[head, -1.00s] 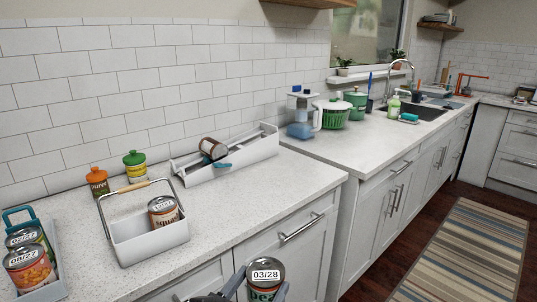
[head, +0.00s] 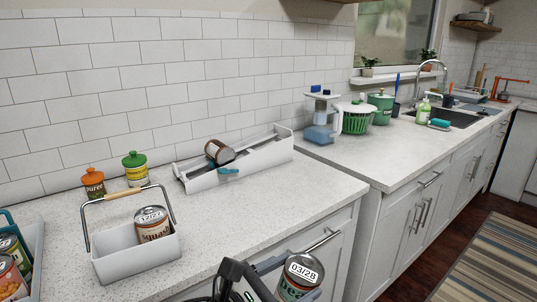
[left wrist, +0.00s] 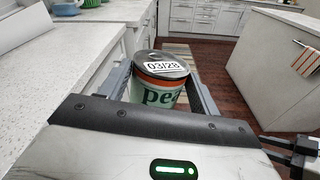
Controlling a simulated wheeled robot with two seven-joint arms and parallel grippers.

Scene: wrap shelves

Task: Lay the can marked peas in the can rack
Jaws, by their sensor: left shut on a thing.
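The can marked peas (head: 298,285) has a grey lid reading 03/28 and a green label with an orange band. It is in my left gripper (head: 291,279), in front of the counter's front edge. In the left wrist view the peas can (left wrist: 160,85) stands upright between the two fingers, its label partly showing "pea". The can rack (head: 258,160), a long white sloping trough, stands at the back of the counter against the tiles. A brown-labelled can (head: 219,152) lies at its left part.
A white caddy (head: 130,262) with a raised handle holds a squash can (head: 152,223). Orange (head: 93,183) and green-lidded (head: 135,168) jars stand behind it. The counter before the rack is clear.

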